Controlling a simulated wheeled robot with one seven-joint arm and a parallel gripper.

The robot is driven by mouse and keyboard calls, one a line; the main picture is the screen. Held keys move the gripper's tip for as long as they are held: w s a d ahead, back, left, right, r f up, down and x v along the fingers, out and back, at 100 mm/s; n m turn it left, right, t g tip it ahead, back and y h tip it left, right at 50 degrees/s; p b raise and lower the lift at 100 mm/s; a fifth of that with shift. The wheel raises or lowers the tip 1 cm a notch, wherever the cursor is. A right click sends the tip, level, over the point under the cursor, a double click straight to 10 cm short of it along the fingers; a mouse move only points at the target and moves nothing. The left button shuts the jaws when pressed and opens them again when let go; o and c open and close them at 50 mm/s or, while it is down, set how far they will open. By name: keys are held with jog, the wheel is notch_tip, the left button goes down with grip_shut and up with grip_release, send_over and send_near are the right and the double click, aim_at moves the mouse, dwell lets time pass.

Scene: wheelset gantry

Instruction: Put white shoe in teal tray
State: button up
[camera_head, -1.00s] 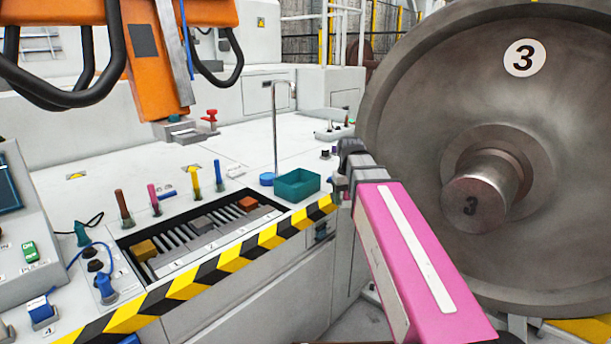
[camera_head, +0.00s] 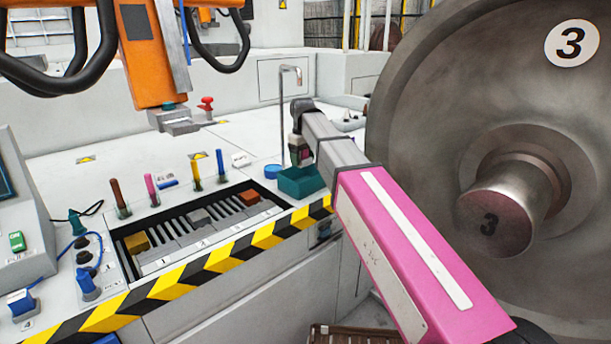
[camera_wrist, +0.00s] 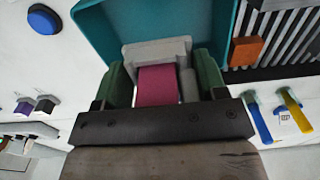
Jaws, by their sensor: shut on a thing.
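The teal tray (camera_head: 312,186) stands on the white bench near its striped front edge. In the wrist view the tray (camera_wrist: 92,28) fills the space behind the fingers. My gripper (camera_head: 301,160) points down over the tray. In the wrist view its two green fingers (camera_wrist: 166,70) are shut on the white shoe (camera_wrist: 150,50), a pale block with a wider top. The shoe appears within the tray's outline; whether it touches the tray floor cannot be told. In the head view the shoe is too small and covered to make out.
Left of the tray is a slotted rack with a yellow block (camera_head: 137,243), a grey block (camera_head: 198,217) and a brown-red block (camera_head: 248,197). The large wheel (camera_head: 420,130) is close at right.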

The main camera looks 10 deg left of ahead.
notch_tip(320, 180, down, 9)
jog(key=shift+f, duration=0.1)
dwell(0.4)
jog(key=shift+f, duration=0.1)
jog(key=o, duration=1)
notch_tip(320, 180, up, 12)
jog(key=shift+r, duration=0.2)
